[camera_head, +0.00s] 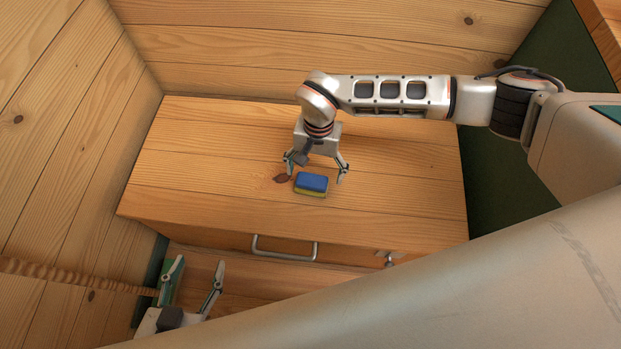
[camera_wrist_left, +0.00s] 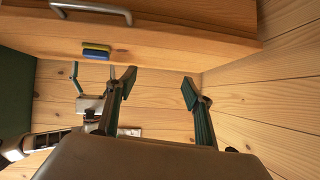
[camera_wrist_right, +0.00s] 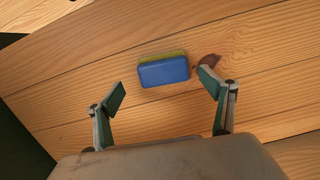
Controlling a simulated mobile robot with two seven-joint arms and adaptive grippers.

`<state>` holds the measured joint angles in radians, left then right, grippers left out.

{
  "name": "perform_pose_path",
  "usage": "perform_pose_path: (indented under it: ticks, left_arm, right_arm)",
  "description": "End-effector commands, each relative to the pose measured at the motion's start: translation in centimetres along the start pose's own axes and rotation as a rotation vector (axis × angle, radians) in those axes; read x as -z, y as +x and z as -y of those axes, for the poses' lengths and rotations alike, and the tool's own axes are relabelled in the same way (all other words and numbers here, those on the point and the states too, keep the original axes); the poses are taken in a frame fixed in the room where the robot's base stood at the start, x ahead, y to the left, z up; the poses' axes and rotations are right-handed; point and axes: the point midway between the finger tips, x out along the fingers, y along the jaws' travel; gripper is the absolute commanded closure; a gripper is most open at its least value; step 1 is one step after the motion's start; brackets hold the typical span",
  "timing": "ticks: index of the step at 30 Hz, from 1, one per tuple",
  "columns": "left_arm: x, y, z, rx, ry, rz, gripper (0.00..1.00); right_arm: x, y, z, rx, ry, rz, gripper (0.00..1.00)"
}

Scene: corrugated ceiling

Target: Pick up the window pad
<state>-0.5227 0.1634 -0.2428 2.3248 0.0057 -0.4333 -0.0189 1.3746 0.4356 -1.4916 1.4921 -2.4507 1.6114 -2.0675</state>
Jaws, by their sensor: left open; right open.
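The window pad (camera_head: 311,183) is a small block, blue on top and yellow-green below, lying flat on the wooden cabinet top. It also shows in the left wrist view (camera_wrist_left: 96,50) and between the fingers' directions in the right wrist view (camera_wrist_right: 164,72). My right gripper (camera_head: 315,174) is open and empty above the cabinet top, just behind the pad. In the right wrist view its fingertips (camera_wrist_right: 162,90) are spread to either side of the pad, apart from it. My left gripper (camera_head: 198,268) is open and empty, low in front of the cabinet's left part.
The cabinet top (camera_head: 220,150) is otherwise bare around the pad. A metal handle (camera_head: 284,254) sticks out of the cabinet front, with another metal fitting (camera_head: 388,257) to its right. Wooden walls (camera_head: 330,50) stand close behind and at the left.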

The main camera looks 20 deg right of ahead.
Motion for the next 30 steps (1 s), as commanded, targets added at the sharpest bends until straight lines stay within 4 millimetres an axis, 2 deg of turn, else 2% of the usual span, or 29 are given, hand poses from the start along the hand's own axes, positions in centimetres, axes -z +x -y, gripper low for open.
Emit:
perform_pose_path:
  ticks: [1,3,7,13,17,18,22,23,30]
  left_arm:
    - [-0.5,0.1,-0.3,-0.005,-0.008,0.005,0.49]
    - [-0.7,0.2,-0.7,-0.011,-0.019,0.004,0.49]
    - [-0.1,0.2,-1.1,-0.019,-0.035,-0.010,0.49]
    - [1.9,0.5,-1.3,-0.022,-0.050,-0.051,0.49]
    - [2.5,0.6,-1.1,-0.015,-0.054,-0.062,0.49]
    - [2.5,0.6,-1.1,-0.014,-0.055,-0.062,0.49]
    - [2.2,0.6,-1.1,-0.014,-0.055,-0.056,0.49]
    - [2.1,0.6,-1.1,-0.014,-0.055,-0.055,0.49]
    - [1.5,0.5,-1.2,-0.017,-0.053,-0.044,0.49]
  right_arm:
    - [-0.3,1.4,0.1,-0.004,0.001,0.011,0.18]
    - [-0.5,2.7,0.3,-0.005,0.000,0.014,0.18]
    - [-0.4,4.3,0.4,-0.004,0.001,0.012,0.18]
    - [-0.2,4.7,0.6,0.001,0.000,0.004,0.18]
    - [-0.2,4.5,0.6,0.002,0.000,0.002,0.18]
    - [-0.2,4.5,0.6,0.002,0.000,0.002,0.21]
    - [-0.2,4.5,0.6,0.001,0.000,0.002,0.54]
    - [-0.2,4.5,0.6,0.001,0.000,0.002,0.59]
    - [-0.2,4.6,0.6,0.001,0.000,0.003,0.59]
